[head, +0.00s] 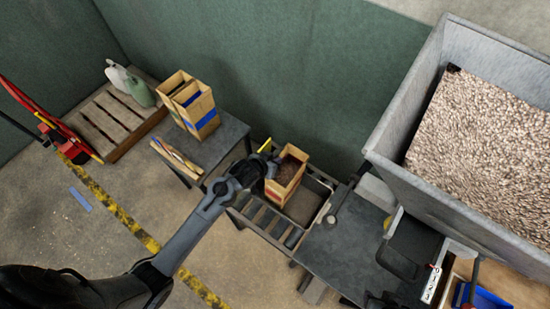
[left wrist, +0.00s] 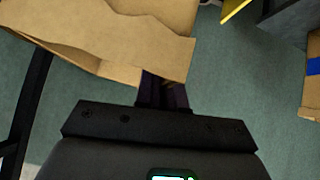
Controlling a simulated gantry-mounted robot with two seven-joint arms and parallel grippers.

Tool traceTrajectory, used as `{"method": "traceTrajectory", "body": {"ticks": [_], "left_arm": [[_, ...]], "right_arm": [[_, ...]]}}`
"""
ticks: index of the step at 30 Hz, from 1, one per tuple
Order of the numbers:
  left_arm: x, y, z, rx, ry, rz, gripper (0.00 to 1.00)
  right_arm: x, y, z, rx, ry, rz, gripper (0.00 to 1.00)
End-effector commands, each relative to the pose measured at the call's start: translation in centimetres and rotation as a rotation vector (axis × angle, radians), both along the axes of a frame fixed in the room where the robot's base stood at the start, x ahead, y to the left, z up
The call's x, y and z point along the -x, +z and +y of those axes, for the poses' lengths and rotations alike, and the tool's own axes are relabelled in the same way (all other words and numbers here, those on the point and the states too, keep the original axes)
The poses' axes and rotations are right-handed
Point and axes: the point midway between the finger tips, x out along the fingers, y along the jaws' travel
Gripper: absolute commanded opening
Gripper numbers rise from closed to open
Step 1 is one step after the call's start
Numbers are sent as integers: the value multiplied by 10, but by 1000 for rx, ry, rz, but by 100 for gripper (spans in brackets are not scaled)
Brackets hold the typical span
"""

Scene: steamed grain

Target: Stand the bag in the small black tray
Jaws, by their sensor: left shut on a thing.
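The bag (head: 289,167) is an open-topped tan paper bag with dark grain inside. It is roughly upright at the roller conveyor, and its base is partly hidden. My left gripper (head: 266,166) is shut on its left side. In the left wrist view the bag's tan paper (left wrist: 120,38) fills the upper left, and the dark fingers of my left gripper (left wrist: 165,92) meet its edge. A small black tray-like thing (head: 415,244) sits to the right, beyond the grey table. My right gripper cannot be made out.
The roller conveyor (head: 262,226) runs beside a grey table (head: 345,252), whose top looks largely clear. A dark table (head: 226,135) at left holds more paper bags (head: 198,112). A large grey bin (head: 400,168) of grain stands at right.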

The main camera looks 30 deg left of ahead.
Motion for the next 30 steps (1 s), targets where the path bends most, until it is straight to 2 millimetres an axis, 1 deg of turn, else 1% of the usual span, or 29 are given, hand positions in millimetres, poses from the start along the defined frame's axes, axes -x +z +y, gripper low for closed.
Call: {"method": "traceTrajectory", "body": {"ticks": [1,5,12,15,24,25,29,30], "left_arm": [[-4,5,0,3,1,-15,0],[-4,-1,0,3,1,-15,0],[-4,-25,-1,3,0,-14,0],[-4,-31,-1,3,1,-14,0],[-4,-33,-1,3,0,-15,0],[0,-39,0,-1,-1,-1,13],[0,-39,0,-1,-1,-1,33],[0,-39,0,-1,-1,-1,34]], "right_arm": [[0,0,0,2,2,0,34],[0,0,-1,7,4,0,34],[0,-3,-2,9,6,0,34],[0,-4,-2,9,6,0,34],[0,-3,-1,4,3,0,34],[0,-4,-1,4,3,0,34],[0,-4,0,1,1,1,34],[0,-4,0,0,0,0,34]]}}
